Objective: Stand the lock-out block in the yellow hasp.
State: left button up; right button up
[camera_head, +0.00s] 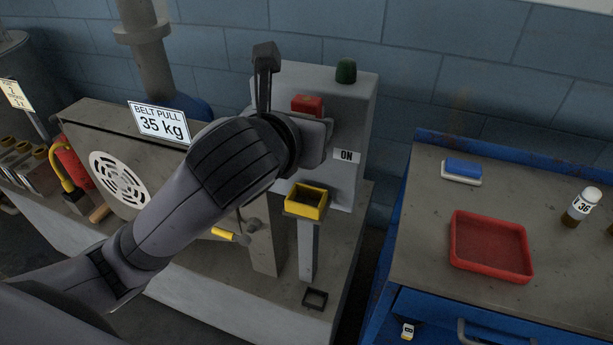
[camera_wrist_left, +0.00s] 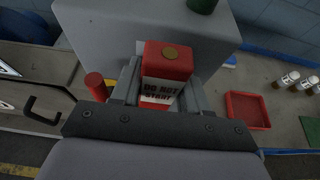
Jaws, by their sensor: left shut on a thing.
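The lock-out block (camera_head: 307,104) is red, with a white label reading "DO NOT START" that shows in the left wrist view (camera_wrist_left: 167,65). My left gripper (camera_head: 312,132) is shut on it, with a finger on each side. The block is upright in front of the grey control cabinet. The yellow hasp (camera_head: 306,202) is an open-topped square holder on a grey post. In the head view it lies below the gripper, clear of the block. The hasp cannot be made out in the left wrist view. My right gripper is in neither view.
At right, a blue-edged bench (camera_head: 415,225) holds a red tray (camera_head: 490,275), a blue-and-white block (camera_head: 462,171) and a labelled bottle (camera_head: 580,207).

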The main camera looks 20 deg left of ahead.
pick_arm(q)
notch_tip(320, 180, down, 10)
dwell(0.5)
jog(key=shift+f, duration=0.15)
jog(key=o, duration=1.1)
